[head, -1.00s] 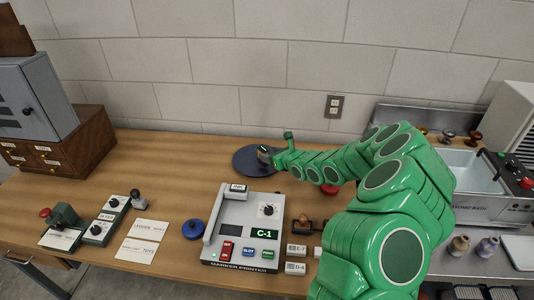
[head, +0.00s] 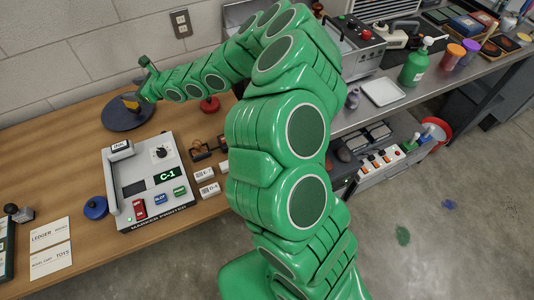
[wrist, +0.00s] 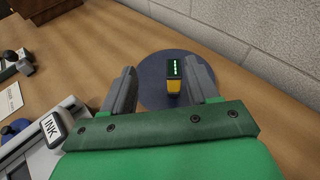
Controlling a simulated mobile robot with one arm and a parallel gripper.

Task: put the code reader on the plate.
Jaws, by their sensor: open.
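The code reader (wrist: 174,86) is a small yellow and black device with a lit green display. In the wrist view it appears to rest on the dark blue round plate (wrist: 152,96), within its outline. My gripper (wrist: 162,70) is open, with its two grey fingers apart on either side of the reader; no contact is visible. In the head view the plate (head: 122,118) lies near the wall, and a yellow part of the reader (head: 131,102) shows beside my gripper (head: 134,99), which partly hides it.
The marker printer (head: 148,180) stands in front of the plate, with a blue round knob-like object (head: 95,207) on its left. A red round object (head: 209,105) lies right of the plate under my arm. Bare table (head: 50,165) is free at the left.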

